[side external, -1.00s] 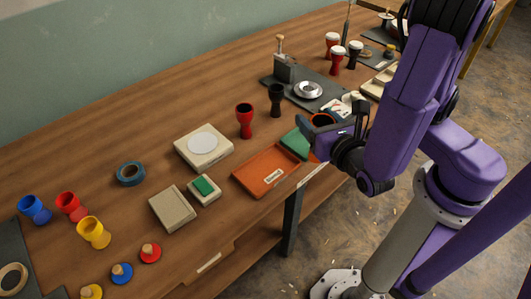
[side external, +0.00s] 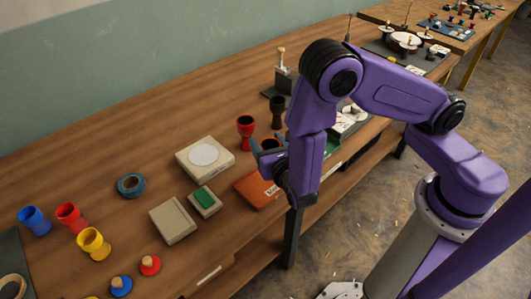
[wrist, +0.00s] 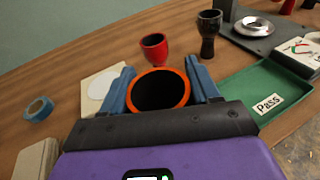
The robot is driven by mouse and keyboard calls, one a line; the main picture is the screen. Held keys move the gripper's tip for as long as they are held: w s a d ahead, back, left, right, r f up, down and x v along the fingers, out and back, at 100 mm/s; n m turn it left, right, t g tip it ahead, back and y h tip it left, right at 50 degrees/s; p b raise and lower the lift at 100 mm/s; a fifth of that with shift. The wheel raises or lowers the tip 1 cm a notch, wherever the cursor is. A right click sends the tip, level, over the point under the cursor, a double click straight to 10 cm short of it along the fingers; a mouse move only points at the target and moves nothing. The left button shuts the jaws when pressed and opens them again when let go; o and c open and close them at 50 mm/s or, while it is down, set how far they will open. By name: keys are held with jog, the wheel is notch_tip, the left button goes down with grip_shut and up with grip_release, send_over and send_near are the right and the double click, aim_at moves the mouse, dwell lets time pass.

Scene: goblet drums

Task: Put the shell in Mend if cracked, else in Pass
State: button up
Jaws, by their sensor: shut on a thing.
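My gripper (wrist: 160,86) is shut on a shell (wrist: 180,93) with an orange rim and dark hollow inside, its open mouth showing. In the side view my gripper (side external: 272,155) holds the shell above the table by the orange tray (side external: 250,192), partly covering it. I see no crack on the rim; most of the outer wall is hidden. The orange tray's label is partly hidden. The green tray (wrist: 241,83), labelled Pass, lies to the right in the wrist view and is mostly hidden behind my arm in the side view.
A pale box with a white disc (side external: 204,154) stands left of my gripper, near a small box with a green top (side external: 204,197) and a grey box (side external: 172,221). A red goblet (side external: 246,130) and a black goblet (side external: 277,110) stand behind. Blue tape (side external: 131,185) lies farther left.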

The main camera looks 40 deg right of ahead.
jog(key=shift+w+f, duration=0.25)
jog(key=shift+f, duration=0.05)
jog(key=shift+a+f, duration=0.1)
jog(key=shift+f, duration=1.45)
jog(key=o, duration=1.1)
jog(key=shift+f, duration=0.1)
jog(key=shift+o, duration=0.2)
